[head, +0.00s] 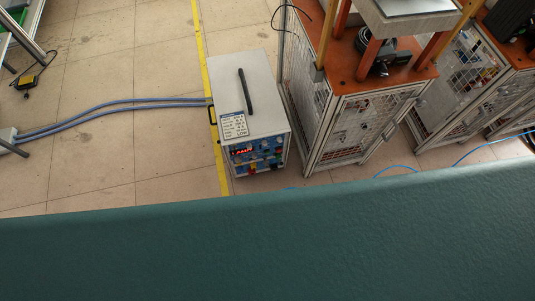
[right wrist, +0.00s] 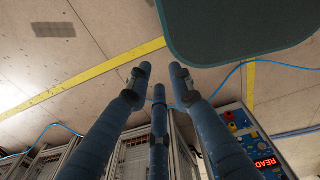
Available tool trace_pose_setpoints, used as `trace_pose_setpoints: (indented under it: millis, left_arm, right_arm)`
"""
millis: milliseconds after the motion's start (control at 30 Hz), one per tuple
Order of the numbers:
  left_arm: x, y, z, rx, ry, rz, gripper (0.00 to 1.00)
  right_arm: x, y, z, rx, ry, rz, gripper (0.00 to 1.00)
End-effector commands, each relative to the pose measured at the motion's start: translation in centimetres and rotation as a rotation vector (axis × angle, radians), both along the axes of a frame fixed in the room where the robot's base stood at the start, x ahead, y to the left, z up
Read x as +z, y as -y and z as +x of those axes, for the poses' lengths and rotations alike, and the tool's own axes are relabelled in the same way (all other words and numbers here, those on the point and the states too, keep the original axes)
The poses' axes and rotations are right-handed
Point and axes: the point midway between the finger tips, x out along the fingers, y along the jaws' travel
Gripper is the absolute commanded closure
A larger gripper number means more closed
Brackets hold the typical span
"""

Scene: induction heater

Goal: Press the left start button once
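The induction heater (head: 263,85) is a grey-white box with a black handle on top, standing on the floor in the head view. Its blue front panel (head: 256,155) carries a red lit display and several small coloured controls, too small to tell the left start button apart. In the right wrist view the panel (right wrist: 250,139) is at the lower right, with a red "READ" display and red and yellow knobs. My right gripper (right wrist: 159,72) has its fingers apart with nothing between them. The panel lies to the right of them, partly behind the right finger. My left gripper is not in view.
Wire-mesh cabinets with orange tops (head: 345,75) stand close to the heater's right. Blue-grey hoses (head: 120,104) run left from the heater across the floor. A yellow floor line (head: 203,60) passes along its left side. Tiled floor on the left is mostly clear.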

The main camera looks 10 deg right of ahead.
Motion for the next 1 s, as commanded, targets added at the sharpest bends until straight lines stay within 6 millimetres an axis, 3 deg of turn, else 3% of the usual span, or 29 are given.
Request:
trace_pose_setpoints:
  millis: [100,1000]
  left_arm:
    - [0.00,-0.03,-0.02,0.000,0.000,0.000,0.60]
    - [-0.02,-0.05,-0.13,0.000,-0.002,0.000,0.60]
  right_arm:
    - [0.00,0.01,-0.02,0.000,0.000,0.000,1.00]
    - [0.00,0.03,0.03,0.000,0.001,0.000,1.00]
